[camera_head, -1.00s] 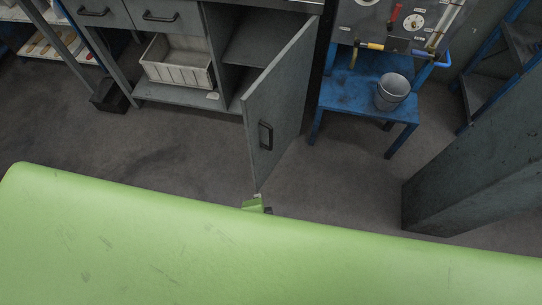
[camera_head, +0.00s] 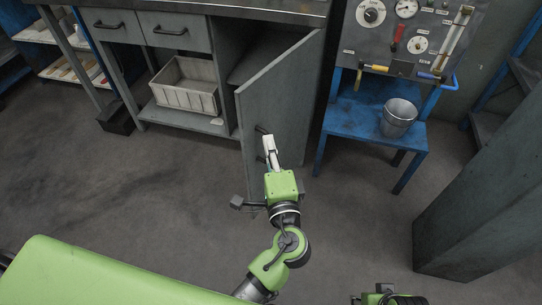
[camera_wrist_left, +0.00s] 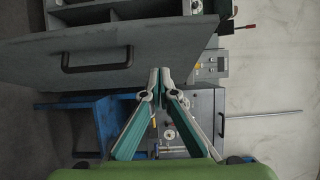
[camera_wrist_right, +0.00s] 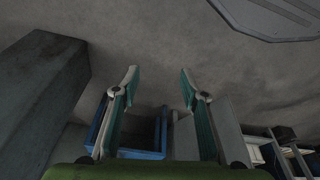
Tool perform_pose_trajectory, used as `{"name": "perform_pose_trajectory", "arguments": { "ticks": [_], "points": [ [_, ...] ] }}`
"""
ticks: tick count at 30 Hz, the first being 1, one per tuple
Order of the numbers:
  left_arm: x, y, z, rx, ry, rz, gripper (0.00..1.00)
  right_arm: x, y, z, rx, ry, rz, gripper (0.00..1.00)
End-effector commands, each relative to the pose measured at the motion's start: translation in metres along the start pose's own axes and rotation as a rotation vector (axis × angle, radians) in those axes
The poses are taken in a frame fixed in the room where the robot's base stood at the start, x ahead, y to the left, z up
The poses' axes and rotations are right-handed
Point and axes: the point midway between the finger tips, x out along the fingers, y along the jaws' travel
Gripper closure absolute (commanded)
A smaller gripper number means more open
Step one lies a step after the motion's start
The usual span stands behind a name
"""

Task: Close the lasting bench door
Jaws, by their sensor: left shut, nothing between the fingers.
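The grey lasting bench door (camera_head: 287,95) stands swung open toward me from the bench, with the compartment to its left exposed. Its dark bar handle shows in the left wrist view (camera_wrist_left: 97,60); in the head view my left gripper partly covers it. My left gripper (camera_head: 267,140) is shut and empty, in front of the door near the handle. In the left wrist view its fingertips (camera_wrist_left: 158,72) overlap the door's lower edge, beside the handle and not around it. I cannot tell whether they touch the door. My right gripper (camera_wrist_right: 158,76) is open and empty, away from the door.
A grey bin (camera_head: 186,92) sits on the bench's lower shelf. A blue stand (camera_head: 350,122) with a metal bucket (camera_head: 398,117) is right of the door, below a gauge panel (camera_head: 412,40). A grey column (camera_head: 470,215) rises at the right.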

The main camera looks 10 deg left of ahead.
Motion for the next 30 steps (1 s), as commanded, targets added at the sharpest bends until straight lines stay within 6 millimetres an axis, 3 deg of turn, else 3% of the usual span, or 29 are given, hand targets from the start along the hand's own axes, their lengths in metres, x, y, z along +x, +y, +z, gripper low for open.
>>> {"name": "perform_pose_trajectory", "arguments": {
  "ticks": [6,12,30],
  "points": [
    [0.047,-0.001,0.0,0.001,-0.001,-0.002,1.0,0.001,0.0,0.0,0.0,0.0,0.0,0.6],
    [0.064,0.0,0.021,0.003,0.001,0.0,1.0,0.008,0.0,0.004,0.0,-0.008,0.0,0.6],
    [0.072,0.001,0.03,0.002,0.006,0.001,1.0,0.012,-0.001,0.003,-0.001,-0.004,-0.002,0.6]
  ]
}}
